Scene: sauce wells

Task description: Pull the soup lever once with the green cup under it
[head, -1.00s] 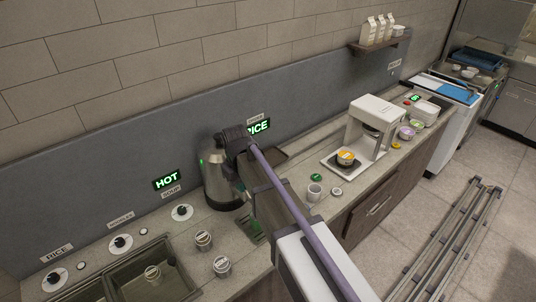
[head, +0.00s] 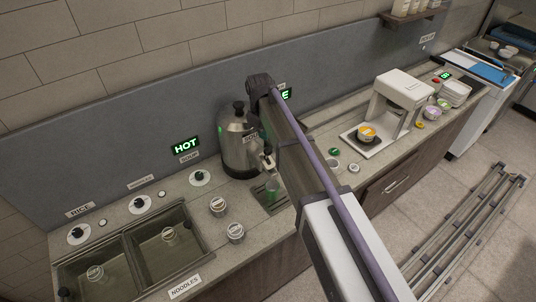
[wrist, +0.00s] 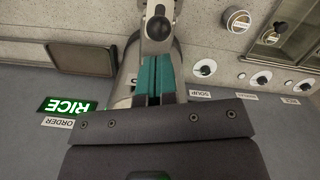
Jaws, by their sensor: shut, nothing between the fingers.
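The green cup (head: 273,188) stands upright below the tap on a dark drip tray (head: 264,203). In the wrist view, my gripper (wrist: 153,62) is shut, its teal fingers together and empty. The fingers lie over the urn's silver body (wrist: 128,82), with their tips near the black lever (wrist: 158,26); I cannot tell whether they touch it. The cup is not visible in the wrist view, and my arm hides the gripper in the head view.
Two lidded tins (head: 218,206) stand left of the drip tray. Sunken basins (head: 165,245) lie further left, with knobs behind them. A white machine (head: 395,105) holding a yellow-topped bowl stands to the right, with a pale cup (head: 333,166) nearer my arm.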

